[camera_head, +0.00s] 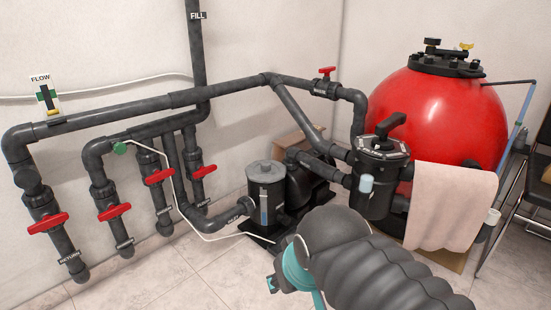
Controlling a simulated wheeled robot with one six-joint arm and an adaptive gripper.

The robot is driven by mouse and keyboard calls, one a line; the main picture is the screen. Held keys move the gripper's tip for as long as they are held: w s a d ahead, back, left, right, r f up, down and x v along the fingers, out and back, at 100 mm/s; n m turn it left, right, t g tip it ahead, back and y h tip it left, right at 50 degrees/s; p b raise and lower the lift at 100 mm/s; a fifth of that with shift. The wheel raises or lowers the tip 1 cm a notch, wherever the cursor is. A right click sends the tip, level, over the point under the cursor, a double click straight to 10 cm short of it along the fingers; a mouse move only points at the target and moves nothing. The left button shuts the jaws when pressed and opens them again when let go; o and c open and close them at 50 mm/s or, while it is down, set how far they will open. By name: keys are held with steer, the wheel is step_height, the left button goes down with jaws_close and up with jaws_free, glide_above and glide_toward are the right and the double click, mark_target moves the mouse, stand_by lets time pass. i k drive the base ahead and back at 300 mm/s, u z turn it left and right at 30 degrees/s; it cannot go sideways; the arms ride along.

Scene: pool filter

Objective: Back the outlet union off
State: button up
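The black pump (300,190) stands on the floor near the middle, with a clear-lidded strainer pot (266,190) on its front. Thick dark fittings (294,156) join the pump's top to a pipe running right to the filter's multiport valve (380,165). No label marks the outlet union, so I cannot tell which collar it is or how tight it sits. My arm, in a dark ribbed sleeve with a teal joint, fills the bottom centre in front of the pump. My gripper's fingers do not show.
Pipes with red-handled valves (112,211) line the left wall. A red filter tank (435,115) stands right, with a pink towel (450,205) hanging before it. A dark chair (530,195) is at the right edge. Tiled floor (150,275) is clear at lower left.

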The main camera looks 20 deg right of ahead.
mark_target(294, 166)
steer(key=i, duration=1.5)
steer(key=z, duration=1.5)
